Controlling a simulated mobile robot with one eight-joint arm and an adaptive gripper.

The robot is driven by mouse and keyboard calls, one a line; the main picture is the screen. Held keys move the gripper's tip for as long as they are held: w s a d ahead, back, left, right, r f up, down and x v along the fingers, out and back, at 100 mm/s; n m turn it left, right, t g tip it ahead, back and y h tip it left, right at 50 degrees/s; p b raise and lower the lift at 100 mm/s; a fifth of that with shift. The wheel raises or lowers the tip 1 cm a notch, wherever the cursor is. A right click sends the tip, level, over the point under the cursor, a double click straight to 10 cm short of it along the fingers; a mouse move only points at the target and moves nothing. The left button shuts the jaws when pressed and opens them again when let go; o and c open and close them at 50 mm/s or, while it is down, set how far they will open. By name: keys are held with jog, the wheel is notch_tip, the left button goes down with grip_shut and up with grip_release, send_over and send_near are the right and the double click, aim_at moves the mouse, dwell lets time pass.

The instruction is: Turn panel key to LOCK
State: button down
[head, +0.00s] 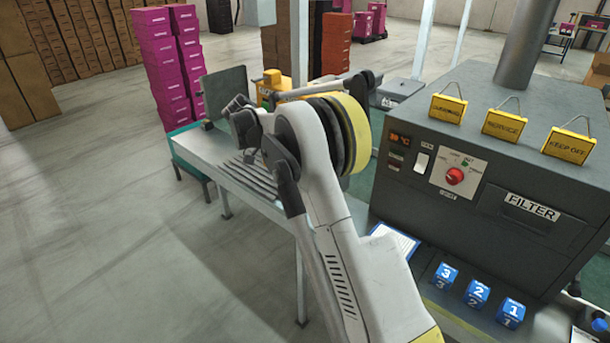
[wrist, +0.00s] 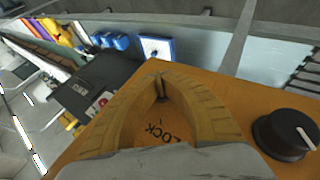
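The orange panel (wrist: 215,90) fills much of the wrist view, with the word LOCK (wrist: 162,133) printed on it. My gripper (wrist: 158,82) is over this panel, its two tan fingers bowed apart but meeting at the tips. LOCK shows in the gap between the fingers. A narrow dark shape sits right at the tips; I cannot tell whether it is the key. No key shows clearly elsewhere. In the head view the yellow-orange panel box (head: 271,79) is mostly behind my arm, and the gripper's fingertips are hidden.
A black knob (wrist: 286,135) with a white line stands on the panel, right of my fingers. A dark filter machine (head: 430,200) with a red knob (head: 455,175) stands to the right. Blue numbered blocks (head: 477,293) sit before it. Open floor (head: 110,230) lies left.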

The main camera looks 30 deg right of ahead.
jog(key=c, duration=1.6)
grip_release()
jog(key=v, duration=1.2)
